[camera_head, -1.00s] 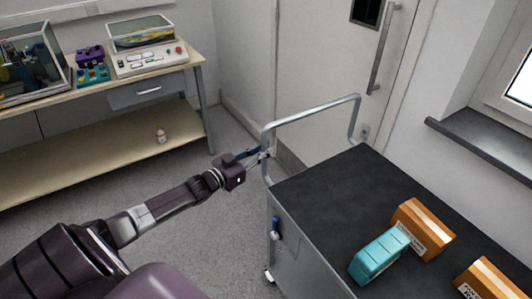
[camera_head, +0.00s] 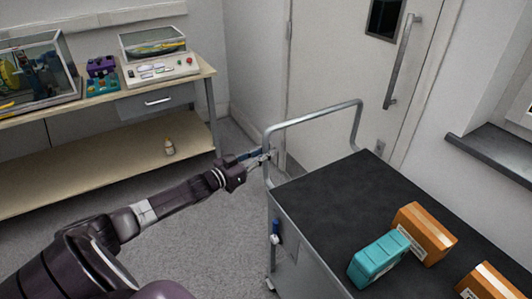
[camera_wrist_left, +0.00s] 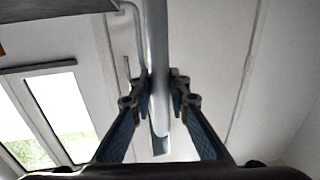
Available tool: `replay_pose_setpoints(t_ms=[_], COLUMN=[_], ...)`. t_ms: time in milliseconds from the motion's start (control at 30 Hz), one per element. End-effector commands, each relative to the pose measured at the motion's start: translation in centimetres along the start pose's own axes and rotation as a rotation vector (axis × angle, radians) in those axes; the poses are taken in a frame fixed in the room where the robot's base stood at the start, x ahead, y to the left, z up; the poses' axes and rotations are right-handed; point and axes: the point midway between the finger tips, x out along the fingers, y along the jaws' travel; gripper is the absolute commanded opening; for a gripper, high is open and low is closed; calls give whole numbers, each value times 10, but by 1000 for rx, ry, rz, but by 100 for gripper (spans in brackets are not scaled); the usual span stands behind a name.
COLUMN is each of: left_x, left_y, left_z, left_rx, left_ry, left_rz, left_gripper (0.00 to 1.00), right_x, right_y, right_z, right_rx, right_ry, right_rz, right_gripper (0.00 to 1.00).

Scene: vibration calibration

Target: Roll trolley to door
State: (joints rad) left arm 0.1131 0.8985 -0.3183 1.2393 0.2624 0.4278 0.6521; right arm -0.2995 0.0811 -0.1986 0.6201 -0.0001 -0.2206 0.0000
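The trolley (camera_head: 318,190) stands at the right in the head view, with a black top and a grey metal side. Its tubular push handle (camera_head: 312,118) rises at the far left end of the top. My left gripper (camera_head: 266,156) is at the left upright of the handle. In the left wrist view, the fingers of the left gripper (camera_wrist_left: 158,88) are closed around the upright tube (camera_wrist_left: 157,45), one on each side. The door (camera_head: 335,70) is pale, with a vertical pull handle (camera_head: 403,62), behind the trolley. My right gripper is not in view.
A teal box (camera_head: 379,258) and two orange boxes (camera_head: 425,232) lie on the trolley top. A workbench (camera_head: 100,170) with instruments stands at the left. A window sill (camera_head: 495,147) juts out at the right. Grey floor is open between bench and trolley.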

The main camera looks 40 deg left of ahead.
Motion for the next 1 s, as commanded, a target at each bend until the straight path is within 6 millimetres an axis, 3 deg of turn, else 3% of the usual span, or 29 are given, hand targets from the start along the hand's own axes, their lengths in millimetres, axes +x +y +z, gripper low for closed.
replay_pose_setpoints(t_ms=[133, 533, 1000], left_x=[0, -5, -62], left_y=[0, 0, 0], left_z=[1, 1, 2], left_rx=[1, -1, 0], left_ry=[-1, -1, -4], left_rz=[0, 1, 1], left_gripper=[34, 34, 34], right_x=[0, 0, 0], right_y=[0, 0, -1], right_z=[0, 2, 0], right_rx=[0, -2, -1], right_ry=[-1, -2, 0], right_rz=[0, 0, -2], right_gripper=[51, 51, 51])
